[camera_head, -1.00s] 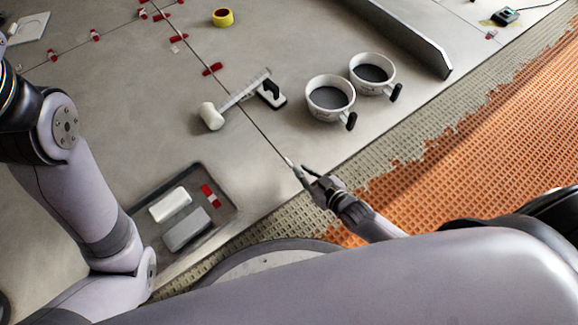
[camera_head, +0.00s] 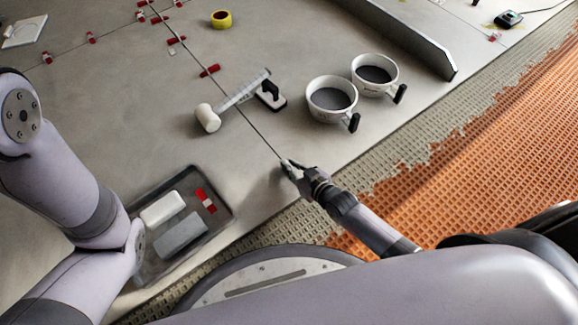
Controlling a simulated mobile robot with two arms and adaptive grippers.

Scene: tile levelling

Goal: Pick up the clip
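Several small red-and-white clips are in view. One clip (camera_head: 206,199) lies in the dark tray (camera_head: 227,211) at lower left. Another clip (camera_head: 210,71) sits on the tile joint beyond the hammer, and more are spread along the joints at upper left. My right gripper (camera_head: 287,168) is low over the tile near its front edge, at the near end of the long joint. It is to the right of the tray and apart from the clips I can see. Its fingers are small and dark, so their opening is unclear. My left arm comes in at left; its gripper is out of view.
Two buckets of grey material (camera_head: 331,98) (camera_head: 375,74) stand to the right. A yellow tape roll (camera_head: 221,19) and a long metal bar (camera_head: 400,35) are farther back. The tile between tray and mallet is clear.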

